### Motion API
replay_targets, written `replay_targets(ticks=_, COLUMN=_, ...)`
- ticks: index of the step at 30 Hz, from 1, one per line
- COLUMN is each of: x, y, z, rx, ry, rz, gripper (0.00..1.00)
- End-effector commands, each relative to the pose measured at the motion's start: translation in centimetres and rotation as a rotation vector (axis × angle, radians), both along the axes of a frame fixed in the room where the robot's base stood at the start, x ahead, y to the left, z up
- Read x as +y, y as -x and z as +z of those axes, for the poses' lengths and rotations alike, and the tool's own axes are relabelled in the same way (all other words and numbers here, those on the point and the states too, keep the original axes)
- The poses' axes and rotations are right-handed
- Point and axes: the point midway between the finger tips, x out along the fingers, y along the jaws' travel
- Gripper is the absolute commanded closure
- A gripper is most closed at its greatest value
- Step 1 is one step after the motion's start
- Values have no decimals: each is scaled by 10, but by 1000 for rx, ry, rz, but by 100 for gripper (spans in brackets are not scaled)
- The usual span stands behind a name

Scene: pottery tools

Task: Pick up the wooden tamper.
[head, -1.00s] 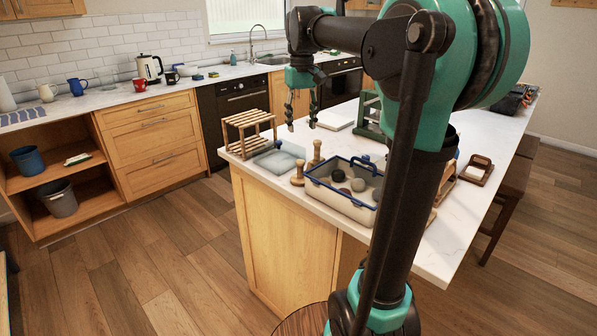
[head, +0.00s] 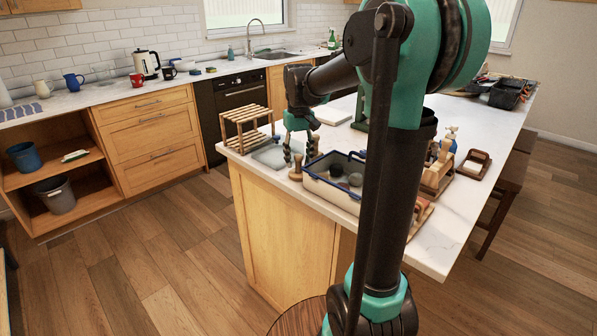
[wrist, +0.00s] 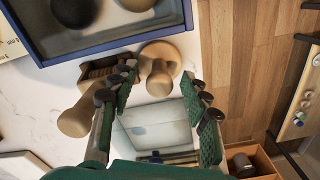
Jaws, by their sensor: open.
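A turned wooden piece with a round disc base and a knob handle, which looks like the wooden tamper (wrist: 158,78), stands on the counter between my fingertips in the wrist view. In the head view the tamper (head: 296,172) is near the counter's front edge, beside the bin. My gripper (wrist: 160,84) is open above it, one finger on each side, and no contact is visible. In the head view my gripper (head: 299,152) points down over the same spot. A second wooden tool (wrist: 76,120) with a rounded handle is just outside the left finger.
A blue-rimmed bin (head: 333,190) with dark round items stands close beside the tamper. A wooden rack (head: 246,129) and a translucent tray (head: 270,155) are on the other side. The counter's edge is close; several wooden tools lie further right.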

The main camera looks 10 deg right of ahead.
Motion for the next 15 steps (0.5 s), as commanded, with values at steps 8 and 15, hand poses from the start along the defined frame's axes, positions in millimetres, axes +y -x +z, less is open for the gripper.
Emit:
replay_targets(ticks=8, x=0, y=-2, z=-28, rx=0, ry=0, rz=0, gripper=53)
replay_targets(ticks=15, x=0, y=-2, z=-28, rx=0, ry=0, rz=0, gripper=56)
